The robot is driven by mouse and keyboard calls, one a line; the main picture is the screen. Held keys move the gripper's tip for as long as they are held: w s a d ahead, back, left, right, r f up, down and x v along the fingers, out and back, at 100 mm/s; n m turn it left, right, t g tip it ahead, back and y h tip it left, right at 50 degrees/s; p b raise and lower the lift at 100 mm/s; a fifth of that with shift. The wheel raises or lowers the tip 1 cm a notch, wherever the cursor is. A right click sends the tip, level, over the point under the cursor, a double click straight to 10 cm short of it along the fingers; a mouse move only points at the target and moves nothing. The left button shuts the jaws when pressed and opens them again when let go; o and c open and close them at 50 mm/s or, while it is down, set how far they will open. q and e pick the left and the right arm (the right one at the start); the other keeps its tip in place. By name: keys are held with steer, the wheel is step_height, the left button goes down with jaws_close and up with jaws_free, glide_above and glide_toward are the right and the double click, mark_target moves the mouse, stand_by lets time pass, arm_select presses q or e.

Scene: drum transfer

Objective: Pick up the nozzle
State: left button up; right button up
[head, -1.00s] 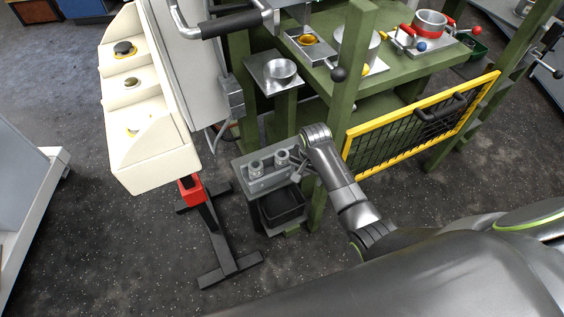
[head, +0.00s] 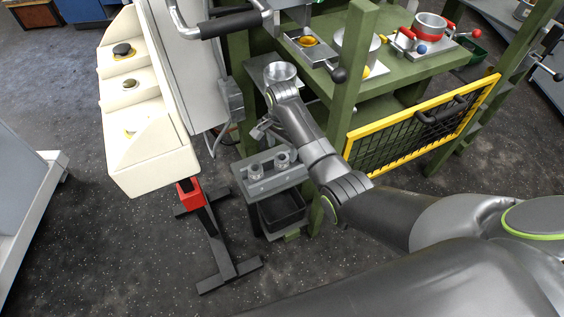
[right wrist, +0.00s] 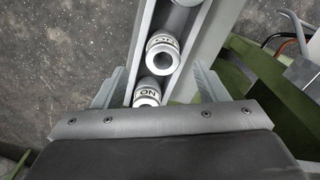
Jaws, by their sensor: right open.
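In the right wrist view, one nozzle (right wrist: 162,55) is ahead of the jaws and the other nozzle (right wrist: 147,94) is close to the gripper body; both carry dark lettering. My right gripper (head: 264,131) is open and empty, just behind and above the holder in the head view. In the right wrist view its two fingers (right wrist: 157,88) are spread wide. My left gripper is out of view.
A black bin (head: 283,209) sits below the holder. A green post (head: 345,80) and a yellow-framed mesh gate (head: 420,125) stand to the right. A cream control panel (head: 145,110) is to the left.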

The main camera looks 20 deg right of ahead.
mark_target(282, 157)
steer(key=shift+w+f+b, duration=0.2)
steer(key=shift+f+b, duration=0.1)
steer(key=shift+f, duration=2.65)
steer(key=shift+c, duration=0.5)
steer(key=c, duration=1)
